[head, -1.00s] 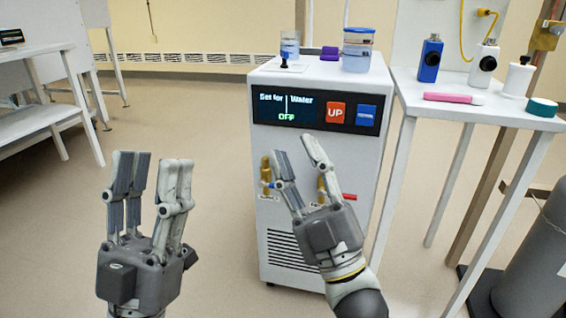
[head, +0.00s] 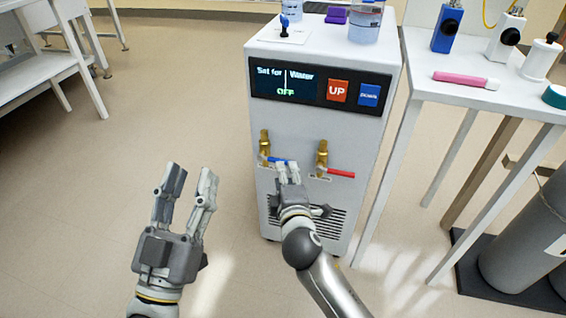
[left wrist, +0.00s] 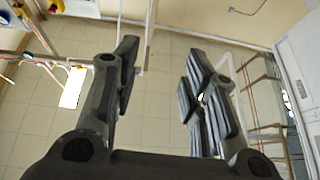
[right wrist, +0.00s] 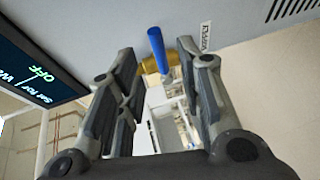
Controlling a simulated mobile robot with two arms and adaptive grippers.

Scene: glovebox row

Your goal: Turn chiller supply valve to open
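The chiller (head: 320,125) is a white cabinet with two brass valves on its front. The left valve (head: 265,143) has a blue lever handle (head: 279,159), which points sideways to the right. A small label (right wrist: 205,36) beside it in the right wrist view seems to read "Supply" upside down. My right gripper (head: 288,167) is at the blue handle and partly covers its end. In the right wrist view its fingers are apart, with the blue handle (right wrist: 157,45) showing between the tips; contact cannot be told. My left gripper (head: 190,174) is open and empty, left of the chiller.
The right valve (head: 322,155) has a red handle (head: 340,173) close to my right gripper. The chiller display (head: 287,87) reads OFF.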

